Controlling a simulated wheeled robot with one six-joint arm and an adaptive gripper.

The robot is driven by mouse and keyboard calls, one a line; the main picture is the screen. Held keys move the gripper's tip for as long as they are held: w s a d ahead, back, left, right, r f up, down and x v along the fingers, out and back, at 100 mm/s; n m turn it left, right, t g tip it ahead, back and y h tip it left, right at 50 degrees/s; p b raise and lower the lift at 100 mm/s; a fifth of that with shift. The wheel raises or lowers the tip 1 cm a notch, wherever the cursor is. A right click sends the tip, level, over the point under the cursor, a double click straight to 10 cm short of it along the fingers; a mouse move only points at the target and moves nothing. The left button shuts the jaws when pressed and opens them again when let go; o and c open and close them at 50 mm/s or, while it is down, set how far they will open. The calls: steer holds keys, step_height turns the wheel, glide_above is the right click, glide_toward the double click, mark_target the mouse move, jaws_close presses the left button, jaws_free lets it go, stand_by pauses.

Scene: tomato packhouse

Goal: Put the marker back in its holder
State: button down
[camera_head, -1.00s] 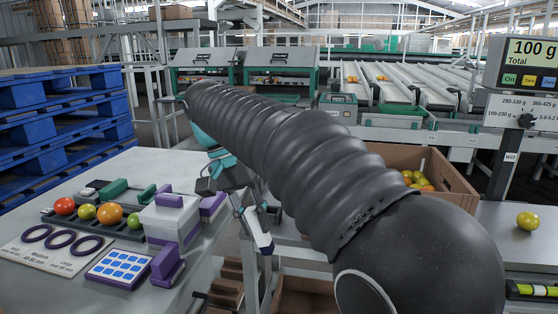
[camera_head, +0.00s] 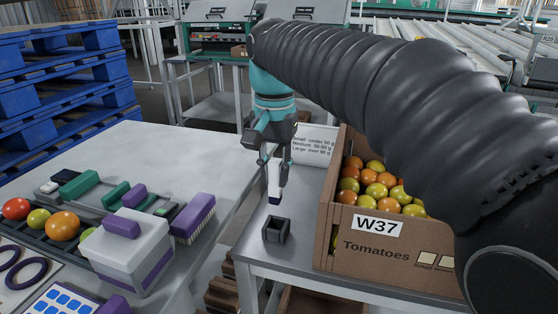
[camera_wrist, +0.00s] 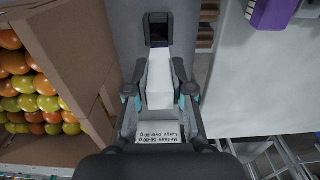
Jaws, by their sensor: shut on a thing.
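My gripper (camera_head: 274,168) is shut on the marker (camera_head: 274,186), a white body with a dark lower end that hangs roughly upright. In the wrist view the white marker (camera_wrist: 160,80) lies between the fingers of my gripper (camera_wrist: 160,93). The holder (camera_head: 277,229) is a small dark square cup, open at the top, standing on the grey table. It also shows in the wrist view (camera_wrist: 157,28), just beyond the marker's far end. In the head view the marker's dark end is above and slightly behind the holder, apart from it.
A cardboard box of tomatoes (camera_head: 385,241) marked W37 stands right of the holder. A white size sign (camera_head: 316,143) stands behind. A left table (camera_head: 130,150) carries a grey-and-purple box (camera_head: 122,252), a purple brush (camera_head: 194,216) and several tomatoes. A gap separates the tables.

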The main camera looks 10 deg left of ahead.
mark_target(275, 202)
steer(key=shift+d+f, duration=0.1)
steer(key=shift+f, duration=0.8)
steer(key=shift+f+b, duration=0.65)
steer(key=shift+f, duration=1)
steer(key=shift+s, duration=0.1)
steer(key=shift+f+b, duration=0.7)
steer(key=shift+f, duration=1.05)
steer(key=c, duration=0.9)
jaws_free()
steer(key=shift+c, duration=0.2)
steer(key=c, duration=0.3)
steer(key=shift+r, duration=0.1)
